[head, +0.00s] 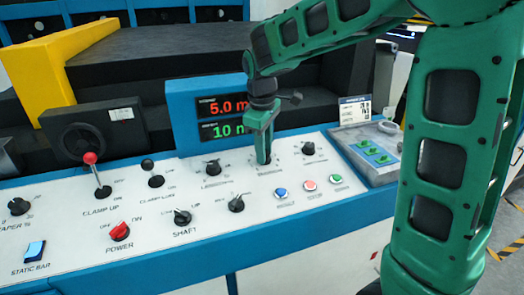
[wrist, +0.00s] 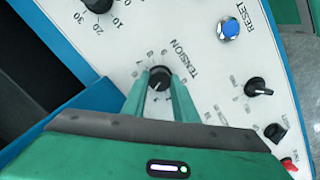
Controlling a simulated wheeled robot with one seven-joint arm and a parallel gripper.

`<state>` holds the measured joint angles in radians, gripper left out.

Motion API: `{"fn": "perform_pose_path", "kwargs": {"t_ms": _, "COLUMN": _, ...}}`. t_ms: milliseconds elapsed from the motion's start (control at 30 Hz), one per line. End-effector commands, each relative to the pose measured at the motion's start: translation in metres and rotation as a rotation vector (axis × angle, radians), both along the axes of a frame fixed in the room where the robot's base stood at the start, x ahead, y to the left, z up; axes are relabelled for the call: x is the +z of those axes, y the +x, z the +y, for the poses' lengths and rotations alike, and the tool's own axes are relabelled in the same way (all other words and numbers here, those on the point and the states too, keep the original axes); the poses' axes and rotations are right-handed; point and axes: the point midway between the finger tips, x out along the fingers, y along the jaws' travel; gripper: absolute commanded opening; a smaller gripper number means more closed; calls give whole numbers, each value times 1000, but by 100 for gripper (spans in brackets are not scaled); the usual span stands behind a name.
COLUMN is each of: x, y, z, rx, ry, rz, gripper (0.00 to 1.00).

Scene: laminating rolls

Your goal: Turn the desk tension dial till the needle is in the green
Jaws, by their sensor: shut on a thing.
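The black tension dial (wrist: 159,80) sits on the white desk panel, with the word TENSION and a ring of small numbers printed around it in the wrist view. My gripper (wrist: 160,92) is shut on it, one green finger on each side of the knob. In the head view my gripper (head: 264,157) points down onto the panel and hides most of the dial. The dial's pointer direction is hard to read. I cannot make out a needle or a green band in either view.
A blue-framed display (head: 220,112) with red and green digits stands behind the dial. Black knobs flank it, including one (head: 308,148) to its right. Blue (head: 281,192), red (head: 309,185) and green (head: 335,180) buttons lie in front. A red-topped lever (head: 92,160) stands at left.

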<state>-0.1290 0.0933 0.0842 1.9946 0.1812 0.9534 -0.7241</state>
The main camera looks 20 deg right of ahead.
Motion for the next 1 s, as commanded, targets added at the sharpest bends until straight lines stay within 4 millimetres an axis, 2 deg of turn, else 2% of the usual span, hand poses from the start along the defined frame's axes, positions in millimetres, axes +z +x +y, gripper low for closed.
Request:
{"fn": "perform_pose_path", "kwargs": {"t_ms": 67, "x": 3, "y": 3, "z": -1, "rx": -3, "ry": 1, "rz": -11, "gripper": 4}}
{"fn": "perform_pose_path", "kwargs": {"t_ms": 100, "x": 3, "y": 3, "z": -1, "rx": -3, "ry": 1, "rz": -11, "gripper": 28}}
{"fn": "perform_pose_path", "kwargs": {"t_ms": 167, "x": 3, "y": 3, "z": -1, "rx": -3, "ry": 1, "rz": -11, "gripper": 43}}
{"fn": "perform_pose_path", "kwargs": {"t_ms": 200, "x": 2, "y": 3, "z": -1, "rx": -3, "ry": 1, "rz": -9, "gripper": 45}}
{"fn": "perform_pose_path", "kwargs": {"t_ms": 567, "x": 6, "y": 1, "z": 0, "rx": -2, "ry": 0, "rz": -6, "gripper": 45}}
{"fn": "perform_pose_path", "kwargs": {"t_ms": 667, "x": 18, "y": 0, "z": 1, "rx": -1, "ry": 1, "rz": -6, "gripper": 45}}
{"fn": "perform_pose_path", "kwargs": {"t_ms": 1000, "x": 79, "y": -5, "z": 5, "rx": -2, "ry": 1, "rz": -8, "gripper": 45}}
